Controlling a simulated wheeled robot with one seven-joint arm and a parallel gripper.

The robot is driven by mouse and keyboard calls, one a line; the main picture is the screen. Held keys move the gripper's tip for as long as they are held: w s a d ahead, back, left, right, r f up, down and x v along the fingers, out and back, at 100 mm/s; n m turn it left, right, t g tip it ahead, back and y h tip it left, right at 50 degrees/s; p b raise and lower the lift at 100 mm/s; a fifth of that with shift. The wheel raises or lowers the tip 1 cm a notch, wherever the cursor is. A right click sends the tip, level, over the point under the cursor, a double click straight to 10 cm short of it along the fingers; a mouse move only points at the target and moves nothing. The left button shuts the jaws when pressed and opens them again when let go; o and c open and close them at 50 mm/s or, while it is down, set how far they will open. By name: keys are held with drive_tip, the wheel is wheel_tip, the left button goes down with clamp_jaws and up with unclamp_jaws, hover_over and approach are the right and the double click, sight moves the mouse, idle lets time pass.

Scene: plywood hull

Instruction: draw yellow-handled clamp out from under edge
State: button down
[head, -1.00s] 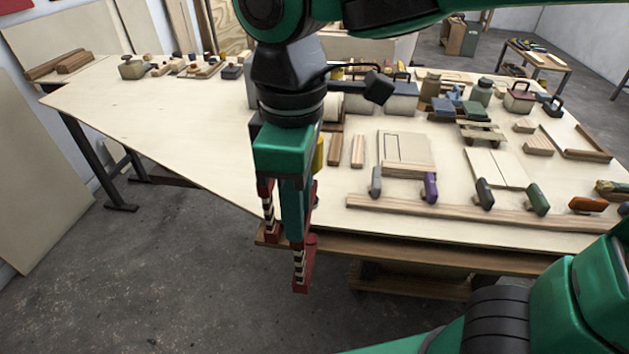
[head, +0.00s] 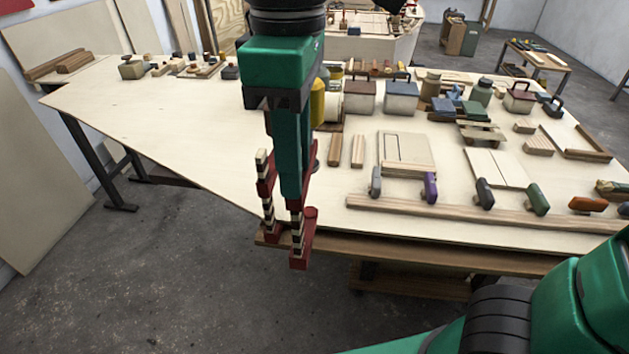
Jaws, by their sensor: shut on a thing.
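My gripper (head: 284,244) points down in front of the near edge of the plywood table. Its red fingers with black-and-white bands are shut on the clamp.
The plywood tabletop (head: 150,115) is clear at the left. A long wooden strip (head: 470,217) runs along its near edge, with grey (head: 375,183) and purple (head: 431,187) handles beside it. Containers stand farther back. The floor (head: 150,290) in front is open.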

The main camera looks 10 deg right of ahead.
drive_tip(key=shift+r, duration=4.2)
